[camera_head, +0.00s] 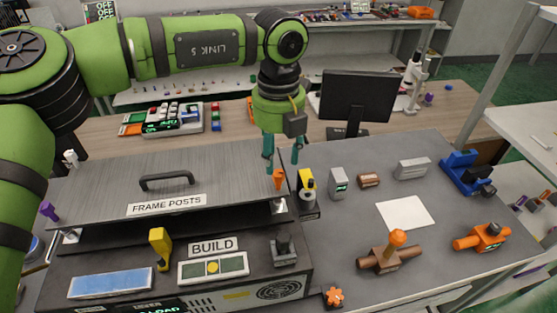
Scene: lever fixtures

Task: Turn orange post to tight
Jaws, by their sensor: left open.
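The orange post (279,180) stands at the front right corner of the grey top plate labelled FRAME POSTS (110,190). My left gripper (281,164) points down over that corner with its two teal fingers apart. The orange post shows just below and between the fingertips. I cannot tell whether either finger touches it. A purple post (48,210) and a white post (71,158) stand at the plate's left corners. No marking for tight is readable beside the orange post. My right gripper is out of view.
A yellow lever (159,248) and a grey lever (285,250) stand on the lower BUILD panel (215,290). A black and yellow device (307,192) stands close right of the orange post. A monitor (358,97) stands behind.

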